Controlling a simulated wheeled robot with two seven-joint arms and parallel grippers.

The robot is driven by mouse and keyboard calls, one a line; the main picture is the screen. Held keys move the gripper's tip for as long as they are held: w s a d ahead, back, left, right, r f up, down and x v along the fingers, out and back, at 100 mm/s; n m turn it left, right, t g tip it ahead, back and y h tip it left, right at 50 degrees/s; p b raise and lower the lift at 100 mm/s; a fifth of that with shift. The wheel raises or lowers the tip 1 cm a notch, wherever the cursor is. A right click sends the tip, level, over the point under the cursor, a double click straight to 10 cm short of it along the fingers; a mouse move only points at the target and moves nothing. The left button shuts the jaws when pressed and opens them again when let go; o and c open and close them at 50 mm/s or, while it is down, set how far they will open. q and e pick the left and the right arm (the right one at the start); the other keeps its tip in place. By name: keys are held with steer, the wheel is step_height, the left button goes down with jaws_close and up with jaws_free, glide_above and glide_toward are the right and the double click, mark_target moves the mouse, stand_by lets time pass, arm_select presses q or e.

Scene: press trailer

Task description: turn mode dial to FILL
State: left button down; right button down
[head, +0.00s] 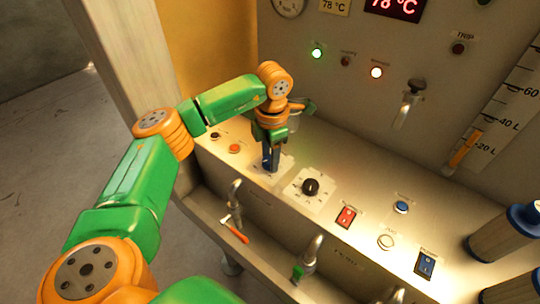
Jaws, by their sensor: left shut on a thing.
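My left gripper (270,164) points down onto the sloped control panel (345,212). It is shut on a dial at the middle of a pale marked plate (286,163). The fingers hide the dial and its pointer, so its setting cannot be told. A second, black dial (311,186) stands free on a pale marked plate just right of the gripper. The lettering on both plates is too small to read, and FILL cannot be made out. My right gripper is not in view.
An orange button (235,148) lies left of the gripper. A red rocker switch (346,217), blue button (402,207), white button (386,242) and blue switch (425,264) lie to the right. Taps (312,250) line the front below. A valve (409,103) sticks out of the back wall.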

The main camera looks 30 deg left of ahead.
arm_select(q)
steer(key=shift+m, duration=1)
steer(key=shift+c, duration=1.8)
jaws_free()
steer(key=r, duration=0.2)
steer(key=r+b, duration=0.1)
steer(key=r, duration=0.4)
steer(key=shift+s+d+r, duration=0.1)
steer(key=shift+d, duration=0.15)
